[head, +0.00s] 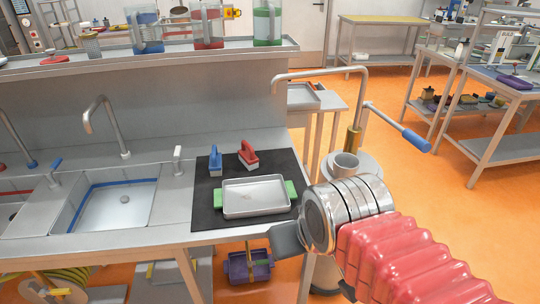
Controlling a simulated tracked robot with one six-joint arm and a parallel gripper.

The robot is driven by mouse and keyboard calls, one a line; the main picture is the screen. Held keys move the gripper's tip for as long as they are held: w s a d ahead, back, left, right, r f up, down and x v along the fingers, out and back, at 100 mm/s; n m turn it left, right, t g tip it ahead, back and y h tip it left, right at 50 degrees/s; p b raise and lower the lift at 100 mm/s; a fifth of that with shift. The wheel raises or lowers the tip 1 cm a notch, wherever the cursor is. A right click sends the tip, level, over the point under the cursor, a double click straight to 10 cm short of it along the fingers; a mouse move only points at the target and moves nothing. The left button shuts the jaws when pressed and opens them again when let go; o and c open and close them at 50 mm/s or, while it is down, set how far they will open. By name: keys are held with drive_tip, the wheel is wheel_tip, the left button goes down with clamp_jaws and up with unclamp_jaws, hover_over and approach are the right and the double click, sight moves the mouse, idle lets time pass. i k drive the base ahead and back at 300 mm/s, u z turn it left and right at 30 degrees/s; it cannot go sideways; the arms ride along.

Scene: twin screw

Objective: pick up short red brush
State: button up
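The short red brush (248,157) stands on the dark mat at the back, with a red handle on top and a pale lower part. A similar blue brush (215,164) stands just to its left, apart from it. My gripper (288,238) is at the right front, past the mat's front right corner and well away from the red brush. One grey finger shows clearly. The other is not clear, so its opening cannot be judged. Nothing is seen held in it.
A metal tray (256,210) with green handles lies on the dark mat (207,207) in front of the brushes. A sink (110,208) is to the left. A tap with a blue lever (414,140) and a grey cup (344,164) stand right of the bench.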

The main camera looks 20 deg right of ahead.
sight(248, 156)
drive_tip(key=z, duration=1.15)
drive_tip(key=k, duration=0.65)
drive_tip(key=u, duration=0.85)
drive_tip(key=i, duration=1)
drive_tip(key=u, duration=0.05)
